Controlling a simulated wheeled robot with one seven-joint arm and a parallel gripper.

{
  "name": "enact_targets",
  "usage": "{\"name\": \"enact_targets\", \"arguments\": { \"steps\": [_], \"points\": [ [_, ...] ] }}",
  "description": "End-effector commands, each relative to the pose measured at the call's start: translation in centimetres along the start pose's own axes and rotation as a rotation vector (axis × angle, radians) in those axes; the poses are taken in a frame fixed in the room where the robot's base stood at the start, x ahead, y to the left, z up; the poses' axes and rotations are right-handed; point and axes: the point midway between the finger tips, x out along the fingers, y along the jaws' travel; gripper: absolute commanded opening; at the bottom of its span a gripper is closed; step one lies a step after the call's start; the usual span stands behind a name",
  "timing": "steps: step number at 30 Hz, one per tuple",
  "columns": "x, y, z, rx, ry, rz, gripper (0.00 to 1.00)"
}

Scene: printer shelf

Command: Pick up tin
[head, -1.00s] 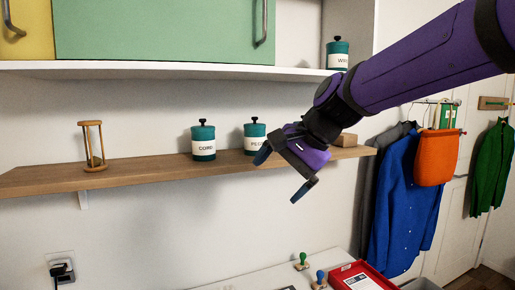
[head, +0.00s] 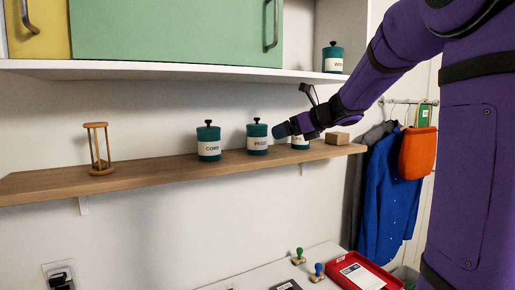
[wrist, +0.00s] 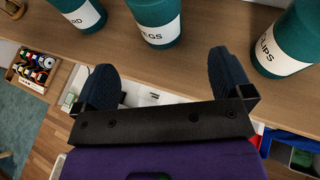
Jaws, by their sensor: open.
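Several teal tins with dark knobs and white labels are in the head view. The CORD tin (head: 208,135) and the PEGS tin (head: 257,133) stand upright on the wooden shelf. The CLIPS tin (head: 300,145) is mostly hidden behind my gripper (head: 288,128). Another tin (head: 333,54) stands on the upper shelf. In the wrist view my gripper (wrist: 162,66) is open and empty. The PEGS tin (wrist: 157,22) is ahead, between the lines of the fingers and apart from them. The CLIPS tin (wrist: 288,42) is to the right, the CORD tin (wrist: 78,12) to the left.
An hourglass (head: 99,150) stands left on the wooden shelf (head: 150,178), and a small cardboard box (head: 337,138) lies at its right. The upper shelf (head: 160,68) overhangs. Below are a red tray (head: 388,270) and stamps. Clothes hang at the right.

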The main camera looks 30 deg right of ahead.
Motion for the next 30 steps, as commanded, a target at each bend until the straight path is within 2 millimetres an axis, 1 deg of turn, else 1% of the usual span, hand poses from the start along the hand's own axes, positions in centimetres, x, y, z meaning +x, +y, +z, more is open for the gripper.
{"name": "enact_targets", "arguments": {
  "steps": [1, 3, 6, 9, 17, 20, 27, 30],
  "points": [
    [0.9, 0.0, 0.4, -0.002, 0.000, 0.003, 0.98],
    [2.2, 0.0, 0.8, -0.002, 0.002, 0.003, 0.98],
    [3.7, 0.1, 1.5, -0.002, 0.001, 0.003, 0.98],
    [4.8, 0.0, 2.0, -0.002, 0.001, 0.002, 0.98],
    [6.1, 0.1, 2.4, -0.002, 0.001, 0.002, 0.98],
    [7.0, 0.1, 2.3, -0.002, 0.001, 0.003, 0.98],
    [10.2, 0.1, 2.3, -0.003, 0.001, 0.002, 0.98],
    [10.7, 0.1, 2.3, -0.003, 0.001, 0.001, 0.98]
  ]
}}
